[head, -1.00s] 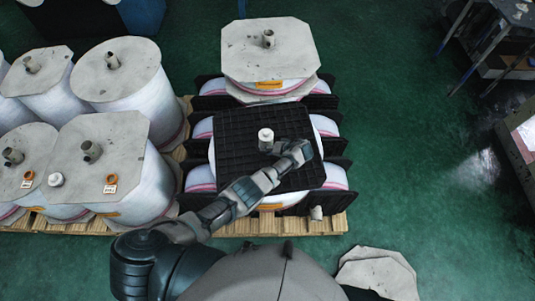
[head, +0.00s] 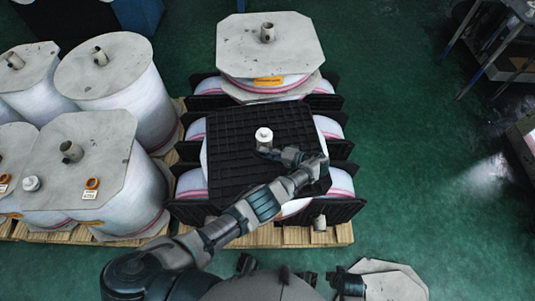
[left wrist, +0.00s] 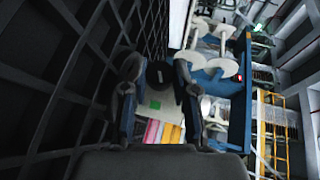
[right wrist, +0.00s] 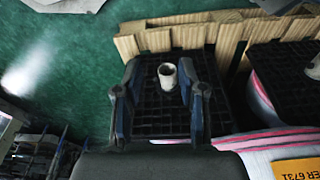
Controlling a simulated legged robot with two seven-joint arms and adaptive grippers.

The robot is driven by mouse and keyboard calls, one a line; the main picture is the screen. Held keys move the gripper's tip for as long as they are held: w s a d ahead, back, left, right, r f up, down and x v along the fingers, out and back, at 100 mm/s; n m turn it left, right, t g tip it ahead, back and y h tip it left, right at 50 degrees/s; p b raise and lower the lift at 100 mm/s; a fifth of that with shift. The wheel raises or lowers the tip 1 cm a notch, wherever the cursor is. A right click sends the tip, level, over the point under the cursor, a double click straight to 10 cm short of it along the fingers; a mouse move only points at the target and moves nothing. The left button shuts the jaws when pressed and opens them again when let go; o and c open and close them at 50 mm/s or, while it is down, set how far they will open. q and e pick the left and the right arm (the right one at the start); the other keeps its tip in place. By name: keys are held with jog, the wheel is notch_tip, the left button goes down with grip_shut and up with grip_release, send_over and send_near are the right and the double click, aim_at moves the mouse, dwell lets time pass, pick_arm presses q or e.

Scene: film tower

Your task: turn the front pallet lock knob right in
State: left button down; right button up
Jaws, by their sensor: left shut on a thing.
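The black grid pallet (head: 222,165) lies on top of the middle stack. A pale round post with a white top (head: 264,134) stands up from its middle. My left gripper (head: 268,153) is at the near side of this post, low over the pallet. In the left wrist view its fingers (left wrist: 158,85) are closed about a dark round knob (left wrist: 160,74); the pallet grid fills the left side. The knob is hard to make out in the head view. My right gripper (right wrist: 157,95) is open and empty, facing a pale hollow tube end (right wrist: 168,76) on a black grid plate.
Wrapped film rolls with grey octagonal boards (head: 80,170) stand on the left. Another roll (head: 270,40) stands behind the pallet. Loose grey boards (head: 385,280) lie on the floor at lower right. Green floor (head: 420,180) is open on the right.

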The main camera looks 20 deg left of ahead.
pick_arm(q)
jog(key=shift+d+f+m+y+b, duration=0.15)
jog(key=shift+f+m+y+b, duration=0.2)
jog(key=shift+y+b, duration=0.6)
pick_arm(e)
notch_tip(320, 180, up, 7)
jog(key=s, duration=0.1)
pick_arm(q)
jog(key=shift+m+y+b, duration=0.25)
jog(key=shift+y+b, duration=0.2)
jog(key=shift+b, duration=0.7)
pick_arm(e)
jog(key=w+a+r+t+y, duration=0.1)
jog(key=w+t, duration=0.3)
jog(key=w, duration=0.4)
jog(key=shift+a+r+t, duration=0.4)
jog(key=shift+a+r, duration=0.2)
jog(key=shift+a, duration=0.1)
jog(key=shift+w, duration=0.1)
pick_arm(q)
jog(key=c, duration=1)
grip_release()
jog(key=shift+o, duration=0.5)
jog(key=shift+d, duration=0.1)
pick_arm(e)
jog(key=shift+d+f, duration=0.1)
jog(key=shift+d, duration=0.05)
